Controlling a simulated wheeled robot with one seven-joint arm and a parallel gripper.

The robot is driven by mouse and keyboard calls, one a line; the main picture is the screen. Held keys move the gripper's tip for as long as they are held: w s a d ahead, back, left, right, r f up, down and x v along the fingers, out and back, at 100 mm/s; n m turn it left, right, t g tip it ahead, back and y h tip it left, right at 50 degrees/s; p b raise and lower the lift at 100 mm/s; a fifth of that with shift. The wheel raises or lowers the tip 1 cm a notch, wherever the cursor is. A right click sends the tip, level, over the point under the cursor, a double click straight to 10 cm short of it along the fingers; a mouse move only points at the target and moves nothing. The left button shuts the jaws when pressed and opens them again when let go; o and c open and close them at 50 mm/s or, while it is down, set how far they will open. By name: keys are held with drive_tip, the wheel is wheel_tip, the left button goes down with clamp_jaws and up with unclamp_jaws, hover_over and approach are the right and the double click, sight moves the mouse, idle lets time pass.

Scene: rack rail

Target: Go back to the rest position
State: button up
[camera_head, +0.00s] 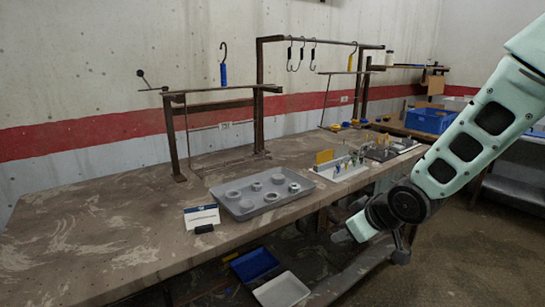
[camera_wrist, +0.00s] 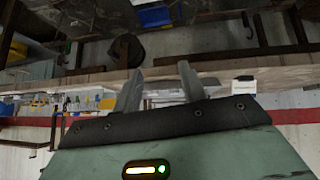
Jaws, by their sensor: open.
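My gripper (camera_wrist: 157,82) shows in the wrist view with its two grey fingers spread apart and nothing between them. The wrist view looks upside down, with the red wall stripe low and the bench edge behind the fingers. In the head view my arm comes in from the upper right. Its wrist end hangs in front of the bench's right front edge, and the fingers are not clear there. The workbench (camera_head: 95,235) carries a grey tray (camera_head: 262,208) with several round metal parts, left of my wrist.
A metal rail frame (camera_head: 258,100) with hanging hooks stands at the back of the bench. A white card (camera_head: 201,217) lies by the tray. A blue bin (camera_head: 428,120) stands at the back right. Blue (camera_head: 254,264) and white (camera_head: 281,290) bins sit below the bench. The bench's left part is clear.

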drive_tip(key=s+a+r+g+h+p, duration=0.1)
drive_tip(key=s+r+g, duration=0.1)
drive_tip(key=s, duration=0.8)
drive_tip(key=s+a+r+g+h+p, duration=0.1)
drive_tip(key=s+r+g, duration=0.2)
drive_tip(key=s, duration=0.7)
drive_tip(key=s+a+r+g+h+p, duration=0.1)
drive_tip(key=s+r+g+p, duration=0.1)
drive_tip(key=s, duration=0.8)
drive_tip(key=shift+a+r, duration=0.3)
drive_tip(key=shift+r, duration=0.45)
